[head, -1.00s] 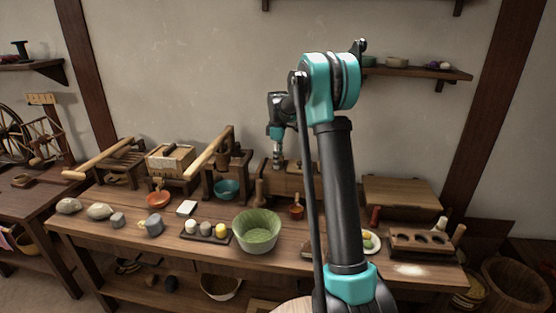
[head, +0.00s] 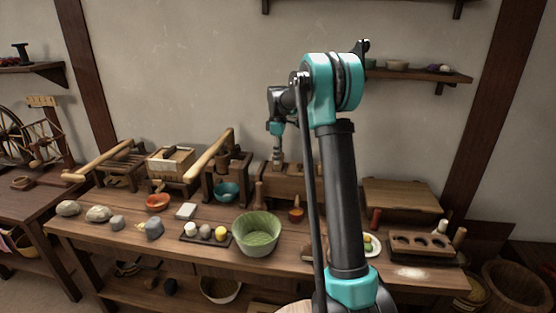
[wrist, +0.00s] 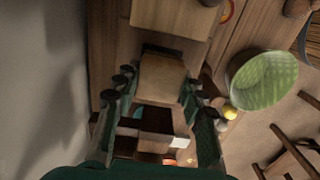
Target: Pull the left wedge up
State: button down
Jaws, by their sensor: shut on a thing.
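My gripper (head: 278,158) points down over the wooden wedge press (head: 300,184) at the back of the bench, left of my upright arm link. In the wrist view my gripper (wrist: 158,92) has its teal fingers on either side of a pale wooden block (wrist: 162,76), which appears to be the left wedge, and is shut on it. In the head view the wedge is too small and too covered by the fingers to make out clearly. My arm hides part of the press's right side.
A green bowl (head: 257,234) stands in front of the press, and a small tray with round lumps (head: 205,233) is beside it. A wall shelf (head: 420,74) hangs at the right.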

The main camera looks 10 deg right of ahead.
jog(key=c, duration=0.9)
grip_release()
jog(key=shift+r, duration=0.15)
jog(key=shift+r, duration=0.1)
notch_tip(320, 180, up, 12)
jog(key=shift+f, duration=0.1)
jog(key=s+d+f+m+t, duration=0.1)
jog(key=s+f+m, duration=0.3)
jog(key=s, duration=1)
jog(key=s+d+f+m+t, duration=0.1)
jog(key=s+f+m, duration=0.4)
jog(key=s+f, duration=0.6)
jog(key=s+d+f+m+t, duration=0.2)
jog(key=s+f+m, duration=0.3)
jog(key=s, duration=1.1)
jog(key=shift+s+d+f, duration=0.1)
jog(key=shift+s+f, duration=0.05)
jog(key=shift+f, duration=0.7)
jog(key=shift+s+d+f, duration=0.1)
jog(key=shift+s+f, duration=0.05)
jog(key=shift+f, duration=0.65)
